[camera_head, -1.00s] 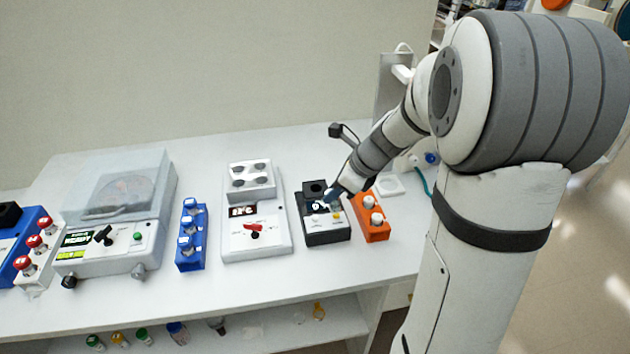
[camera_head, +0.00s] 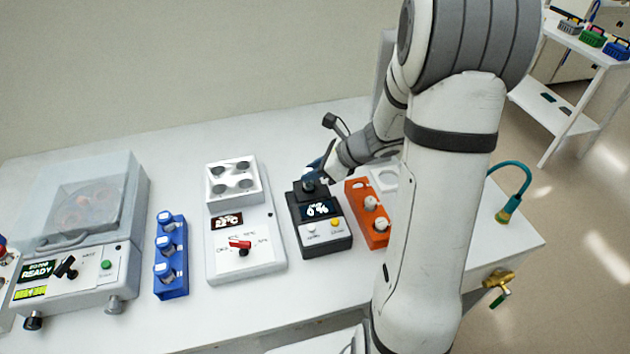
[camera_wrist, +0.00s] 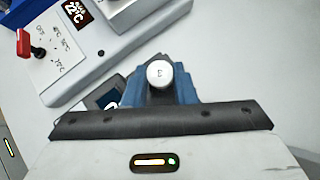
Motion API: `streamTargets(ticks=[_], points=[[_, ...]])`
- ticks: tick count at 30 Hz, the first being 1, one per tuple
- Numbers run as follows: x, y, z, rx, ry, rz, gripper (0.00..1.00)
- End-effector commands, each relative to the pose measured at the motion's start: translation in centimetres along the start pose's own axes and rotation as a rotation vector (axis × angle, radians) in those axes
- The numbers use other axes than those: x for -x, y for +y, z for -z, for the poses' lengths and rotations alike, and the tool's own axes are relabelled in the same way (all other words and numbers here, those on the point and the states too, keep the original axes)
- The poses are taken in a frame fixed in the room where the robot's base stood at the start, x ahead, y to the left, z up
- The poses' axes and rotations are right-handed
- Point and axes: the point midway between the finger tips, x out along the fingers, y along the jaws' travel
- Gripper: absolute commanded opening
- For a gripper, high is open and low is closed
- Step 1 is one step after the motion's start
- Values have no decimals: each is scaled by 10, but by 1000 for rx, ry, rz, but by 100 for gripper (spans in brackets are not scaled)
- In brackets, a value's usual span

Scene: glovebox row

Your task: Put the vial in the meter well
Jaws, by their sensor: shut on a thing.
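The meter (camera_head: 320,240) is a black box with a lit display reading 0%, a white button and a yellow button. Its raised dark well block (camera_head: 311,188) is at the back, partly covered by my gripper. My gripper (camera_head: 318,172) is at that block. In the wrist view, its blue fingers (camera_wrist: 160,92) are shut on a vial (camera_wrist: 160,73), of which the white cap with a small dark mark shows. The vial's body is hidden, so I cannot tell whether it is above or in the well. A corner of the meter shows left of the fingers (camera_wrist: 104,99).
An orange rack (camera_head: 380,238) with white-capped vials stands close right of the meter. A white heater block (camera_head: 262,262) with a red knob is on the left. Further left are a blue vial rack (camera_head: 173,286) and a lidded centrifuge (camera_head: 80,215). A teal hose (camera_head: 522,175) rises at the right.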

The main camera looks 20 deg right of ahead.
Motion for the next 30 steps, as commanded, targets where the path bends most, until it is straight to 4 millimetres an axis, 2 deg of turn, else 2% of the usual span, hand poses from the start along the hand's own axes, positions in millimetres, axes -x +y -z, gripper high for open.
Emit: streamTargets(ticks=[7,18,19,26,30], points=[[-23,0,25,-4,2,-1,0],[-26,0,29,-1,1,1,0],[-26,0,28,-1,1,1,26],[-26,0,28,-1,1,1,45],[-25,0,28,-1,1,1,46]])
